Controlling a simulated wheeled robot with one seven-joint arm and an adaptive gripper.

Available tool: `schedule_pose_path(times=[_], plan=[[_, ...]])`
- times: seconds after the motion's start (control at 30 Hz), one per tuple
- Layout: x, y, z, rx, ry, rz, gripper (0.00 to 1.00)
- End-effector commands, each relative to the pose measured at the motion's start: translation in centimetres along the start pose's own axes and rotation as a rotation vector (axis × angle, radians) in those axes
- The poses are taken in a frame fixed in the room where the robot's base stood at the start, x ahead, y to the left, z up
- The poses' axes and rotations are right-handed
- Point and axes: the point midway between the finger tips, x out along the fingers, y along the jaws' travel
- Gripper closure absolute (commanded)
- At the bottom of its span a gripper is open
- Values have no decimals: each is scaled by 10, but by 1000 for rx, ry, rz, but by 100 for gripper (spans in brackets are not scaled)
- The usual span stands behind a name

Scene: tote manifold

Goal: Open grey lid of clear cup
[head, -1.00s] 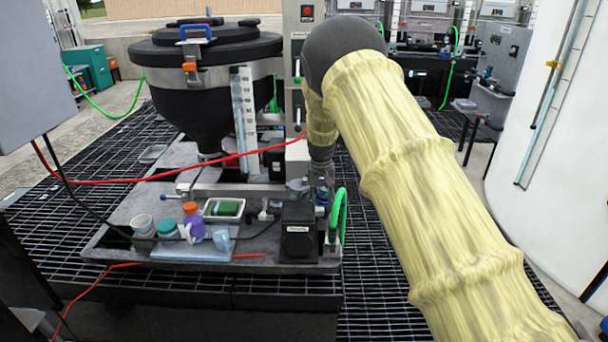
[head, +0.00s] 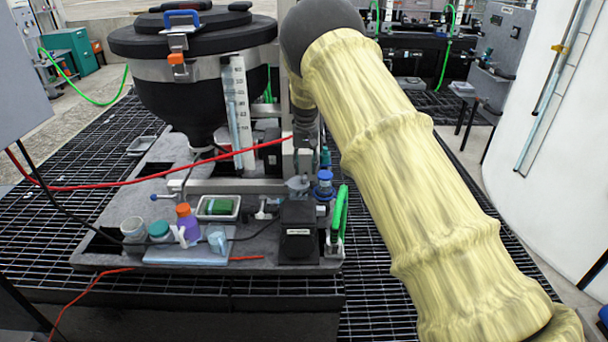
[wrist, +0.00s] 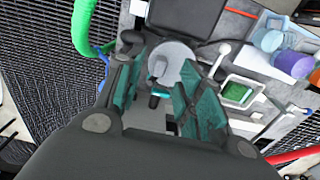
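A round grey disc-shaped lid (wrist: 184,62) lies beneath my gripper in the wrist view, with a dark knob beside it. In the head view a small grey top (head: 297,184) stands behind the black box; it looks like the same part. The clear cup's wall is not clearly visible under it. My gripper (wrist: 160,88) is open, its teal finger pads on either side of the view of the lid, with nothing held. Contact cannot be told. In the head view my gripper (head: 304,147) is small and partly hidden by my arm.
A black box (head: 298,232), a blue-capped fitting (head: 323,184) and a green hose (head: 339,215) crowd the spot. To the left are a green-filled tray (head: 218,208), a purple bottle (head: 188,224), a pale blue cup (head: 218,240) and a red hose (head: 150,182).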

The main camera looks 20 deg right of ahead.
Motion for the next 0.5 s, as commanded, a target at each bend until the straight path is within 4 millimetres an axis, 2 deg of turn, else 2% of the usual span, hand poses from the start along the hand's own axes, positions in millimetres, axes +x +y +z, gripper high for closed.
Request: schedule_pose_path(times=[0.03, 0.2, 0.5], plan=[[10, -1, 0, -1, -4, 1, 62], [33, -2, 0, -3, -3, 1, 62], [52, -4, -1, -4, -1, 0, 62]])
